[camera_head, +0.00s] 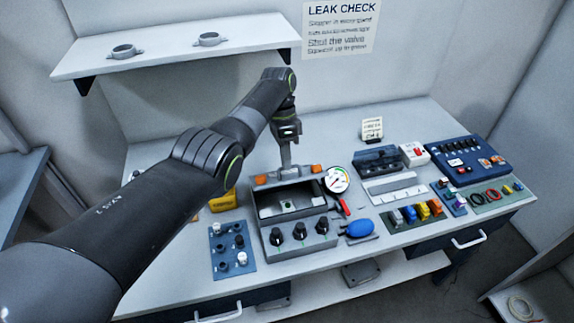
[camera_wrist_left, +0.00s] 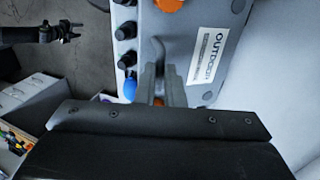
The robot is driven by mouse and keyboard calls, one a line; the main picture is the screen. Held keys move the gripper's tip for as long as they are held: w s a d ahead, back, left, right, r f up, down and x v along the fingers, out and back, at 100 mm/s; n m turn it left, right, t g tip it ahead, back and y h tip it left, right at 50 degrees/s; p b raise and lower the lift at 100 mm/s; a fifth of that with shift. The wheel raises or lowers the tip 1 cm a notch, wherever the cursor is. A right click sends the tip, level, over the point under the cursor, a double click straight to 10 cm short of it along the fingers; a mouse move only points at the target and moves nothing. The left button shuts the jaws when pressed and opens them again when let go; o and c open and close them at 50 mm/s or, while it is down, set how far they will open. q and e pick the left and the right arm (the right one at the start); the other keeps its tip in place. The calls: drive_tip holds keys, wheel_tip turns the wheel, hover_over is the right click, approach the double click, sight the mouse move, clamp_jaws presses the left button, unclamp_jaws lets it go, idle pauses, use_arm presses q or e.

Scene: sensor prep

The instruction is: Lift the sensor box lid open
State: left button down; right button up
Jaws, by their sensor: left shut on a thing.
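The grey sensor box (camera_head: 318,240) stands on the bench, its front carrying black knobs. Its top is open and I see into its dark inside. The lid is raised at the back, near edge-on in the head view, with orange pieces at its corners. In the left wrist view the lid (camera_wrist_left: 185,30) shows as a grey panel with a white "OUTDOOR" label. My left gripper (camera_head: 286,162) is shut on the lid's handle, behind the opening; its fingers also show in the wrist view (camera_wrist_left: 162,88). A dark arm-like shape, likely my right gripper (camera_wrist_left: 66,33), shows small at upper left.
A round gauge (camera_head: 337,179) and a blue bulb (camera_head: 360,229) are right of the box. A blue plate with knobs (camera_head: 232,251) lies left. Coloured parts and a blue panel (camera_head: 464,161) fill the right side. A shelf (camera_head: 180,42) hangs at back left.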

use_arm(q)
drive_tip(key=shift+w+a+f, duration=0.1)
drive_tip(key=shift+a+f, duration=0.2)
drive_tip(key=shift+f, duration=0.05)
use_arm(e)
drive_tip(key=shift+f, duration=0.1)
use_arm(q)
drive_tip(key=c, duration=1.9)
unclamp_jaws()
drive_tip(key=shift+o, duration=1.1)
drive_tip(key=shift+w+f, duration=0.15)
drive_tip(key=shift+w, duration=0.05)
drive_tip(key=shift+o, duration=0.8)
drive_tip(key=shift+w+f, duration=0.1)
drive_tip(key=shift+w, duration=0.25)
drive_tip(key=shift+s, duration=0.15)
use_arm(e)
drive_tip(key=shift+w, duration=0.2)
use_arm(q)
drive_tip(key=shift+r, duration=0.25)
